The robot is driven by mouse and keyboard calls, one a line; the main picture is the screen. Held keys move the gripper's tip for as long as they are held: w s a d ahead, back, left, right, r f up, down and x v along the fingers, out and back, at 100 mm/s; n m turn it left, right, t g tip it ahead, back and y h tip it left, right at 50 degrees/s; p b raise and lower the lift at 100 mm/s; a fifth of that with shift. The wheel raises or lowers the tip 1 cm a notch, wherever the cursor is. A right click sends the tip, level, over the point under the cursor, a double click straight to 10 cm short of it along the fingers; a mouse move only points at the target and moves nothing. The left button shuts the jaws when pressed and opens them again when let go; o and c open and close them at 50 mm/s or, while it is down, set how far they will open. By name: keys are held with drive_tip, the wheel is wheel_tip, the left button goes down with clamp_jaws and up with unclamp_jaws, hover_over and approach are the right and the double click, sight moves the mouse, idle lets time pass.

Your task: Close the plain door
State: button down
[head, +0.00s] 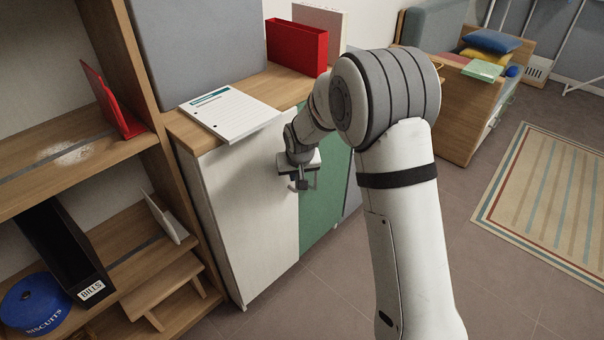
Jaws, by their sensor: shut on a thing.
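The plain door (245,215) is the white panel on the low cabinet, left of a green door (322,205). My gripper (303,184) is at the upper right edge of the plain door, where it meets the green one. It is shut on what looks like the plain door's handle, which my fingers mostly hide. The plain door looks nearly in line with the cabinet front; I cannot tell whether a small gap is left. My arm hides the right part of the cabinet.
A printed pad (230,112) overhangs the cabinet top's front edge. A red file box (296,47) stands behind it. A wooden shelf unit (160,100) stands close on the left. The floor at right is open, with a striped rug (550,195).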

drive_tip(key=shift+w+a, duration=0.25)
drive_tip(key=shift+w, duration=0.05)
drive_tip(key=shift+a+r, duration=0.1)
drive_tip(key=c, duration=1.5)
unclamp_jaws()
drive_tip(key=shift+w, duration=0.1)
drive_tip(key=p+v, duration=0.2)
drive_tip(key=v, duration=0.5)
drive_tip(key=shift+r, duration=0.25)
